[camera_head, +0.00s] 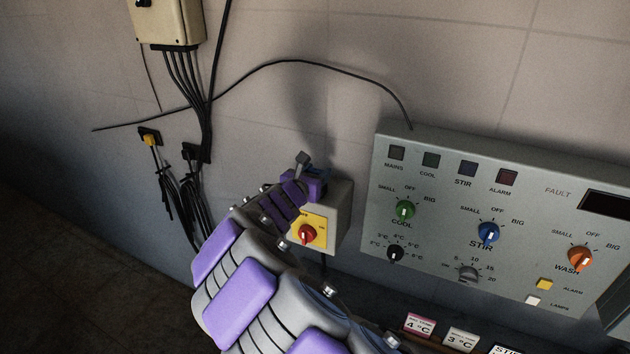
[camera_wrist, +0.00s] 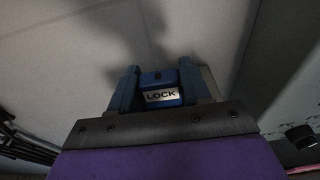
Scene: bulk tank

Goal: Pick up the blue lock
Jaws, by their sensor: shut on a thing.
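The blue lock (camera_wrist: 162,92) has a white label reading LOCK and shows in the wrist view between the two blue fingers of my gripper (camera_wrist: 158,88). The fingers are shut on it from both sides. In the head view my gripper (camera_head: 314,180) is at the top of the beige switch box, and my purple and grey arm reaches up to it from below. The lock is mostly hidden there by the gripper. I cannot tell whether the lock touches the box.
The switch box (camera_head: 338,212) carries a red rotary switch (camera_head: 307,233) on a yellow plate. A grey control panel (camera_head: 470,150) with coloured knobs is on the right. Cables (camera_head: 200,120) hang on the left wall. Small temperature signs (camera_head: 419,325) stand below the panel.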

